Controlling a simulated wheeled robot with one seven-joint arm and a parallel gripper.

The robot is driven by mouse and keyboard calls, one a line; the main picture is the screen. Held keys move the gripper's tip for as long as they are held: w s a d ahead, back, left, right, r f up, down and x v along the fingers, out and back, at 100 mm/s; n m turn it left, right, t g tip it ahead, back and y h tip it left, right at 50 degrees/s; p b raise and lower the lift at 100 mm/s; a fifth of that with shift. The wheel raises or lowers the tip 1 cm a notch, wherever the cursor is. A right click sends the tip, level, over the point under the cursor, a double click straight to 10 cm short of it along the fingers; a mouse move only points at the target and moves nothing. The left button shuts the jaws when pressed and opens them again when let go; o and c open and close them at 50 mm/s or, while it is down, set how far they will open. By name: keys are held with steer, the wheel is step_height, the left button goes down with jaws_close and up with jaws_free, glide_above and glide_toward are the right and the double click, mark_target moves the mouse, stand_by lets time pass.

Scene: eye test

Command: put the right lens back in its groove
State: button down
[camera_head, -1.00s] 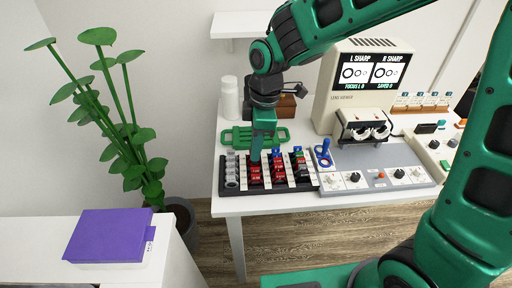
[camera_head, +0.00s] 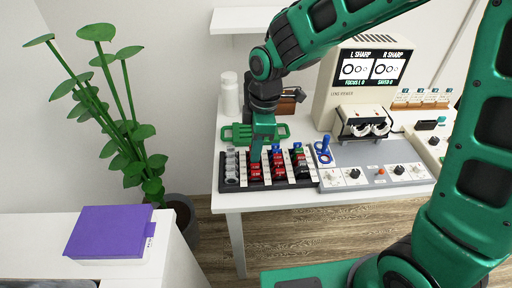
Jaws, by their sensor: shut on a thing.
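The dark lens rack (camera_head: 232,187) lies at the front left of the white table, with rows of grey, red, blue, green and black lenses in its grooves. My gripper (camera_head: 256,158) points down over the rack's left half, beside the red lenses (camera_head: 279,171). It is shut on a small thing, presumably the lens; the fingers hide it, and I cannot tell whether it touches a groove. The lens viewer (camera_head: 340,92) stands behind to the right, with a two-ring lens holder (camera_head: 364,124) on its front. Its screen (camera_head: 371,69) reads L SHARP and R SHARP.
A green tray with handles (camera_head: 282,131) lies behind the rack, close to my gripper. A white bottle (camera_head: 229,96) and a brown box (camera_head: 288,103) stand further back. A blue-handled stick (camera_head: 325,149) and a grey knob panel (camera_head: 375,174) are right of the rack.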

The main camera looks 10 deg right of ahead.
steer(key=shift+f, duration=0.45)
steer(key=c, duration=1.8)
jaws_free()
steer(key=shift+c, duration=0.2)
steer(key=shift+r, duration=0.1)
step_height(320, 180, up, 10)
steer(key=d, duration=0.1)
steer(key=shift+w+d+r, duration=0.15)
steer(key=shift+r, duration=0.1)
